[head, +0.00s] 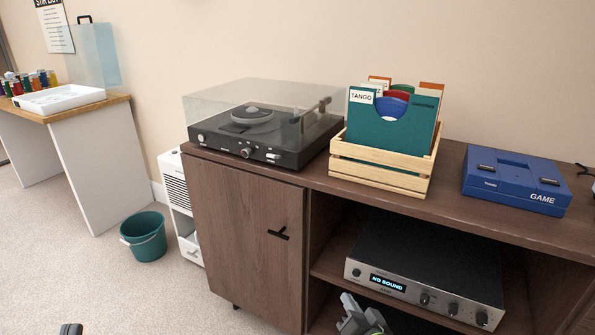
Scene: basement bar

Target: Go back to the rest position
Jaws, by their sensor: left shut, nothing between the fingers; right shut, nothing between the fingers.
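My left gripper (70,329) shows only as a small dark tip at the bottom edge on the left, over the carpet. It is shut and empty, and most of it is out of frame. Much of my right arm is out of frame.
A wooden cabinet (245,238) carries a turntable (255,143) under a clear lid, a record crate (380,178) and a blue game case (520,186). An amplifier (425,283) sits on its shelf. A teal bucket (146,242) stands left; carpet in front is clear.

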